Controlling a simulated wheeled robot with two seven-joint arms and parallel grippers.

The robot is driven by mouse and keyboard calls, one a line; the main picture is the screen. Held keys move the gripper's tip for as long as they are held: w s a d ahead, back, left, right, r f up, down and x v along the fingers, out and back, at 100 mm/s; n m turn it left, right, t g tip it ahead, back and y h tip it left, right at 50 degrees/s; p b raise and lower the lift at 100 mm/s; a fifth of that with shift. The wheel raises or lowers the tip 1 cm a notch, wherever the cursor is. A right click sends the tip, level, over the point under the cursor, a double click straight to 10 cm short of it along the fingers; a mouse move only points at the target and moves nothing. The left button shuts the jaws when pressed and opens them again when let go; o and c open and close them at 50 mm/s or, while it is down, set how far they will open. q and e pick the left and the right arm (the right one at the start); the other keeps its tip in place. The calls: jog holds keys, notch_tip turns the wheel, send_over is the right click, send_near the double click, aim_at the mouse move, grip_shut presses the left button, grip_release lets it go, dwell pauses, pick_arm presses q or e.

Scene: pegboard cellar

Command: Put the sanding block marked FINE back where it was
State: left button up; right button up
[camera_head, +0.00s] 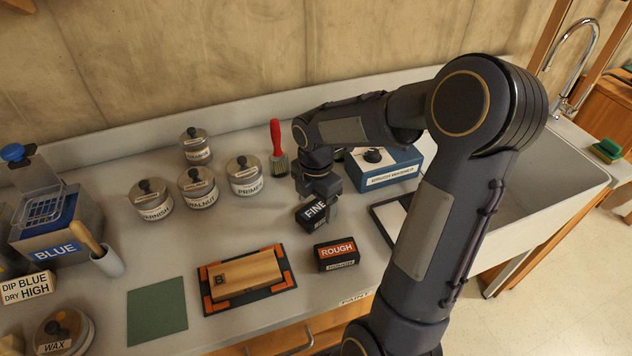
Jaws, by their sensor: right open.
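The sanding block marked FINE (312,212) is dark with a white-lettered top label. It sits on the grey counter behind the ROUGH block, turned at an angle to it. My right gripper (322,198) is open, directly over and around the far side of the FINE block; its fingers are partly hidden, so I cannot tell whether they touch it. The block marked ROUGH (337,254), dark with an orange label, stands nearer the front edge. My left gripper is not in view.
A wooden board (245,277) lies in a black and orange holder, beside a green mat (157,312). Several lidded jars, including PRIMER (245,178), and a red-handled brush (277,150) stand behind. A blue box (383,170) and the sink (545,180) are to the right.

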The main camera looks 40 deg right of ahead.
aim_at(316, 208)
notch_tip(316, 208, up, 9)
jog(key=s+a+m+t+y, duration=0.3)
jog(key=s+a+m, duration=0.9)
jog(key=m, duration=0.8)
jog(key=s+t, duration=0.2)
jog(key=s, duration=0.1)
jog(key=shift+s+a+m+t+y, duration=0.15)
jog(key=shift+s+m+t+y, duration=0.15)
jog(key=shift+s+m+y, duration=0.1)
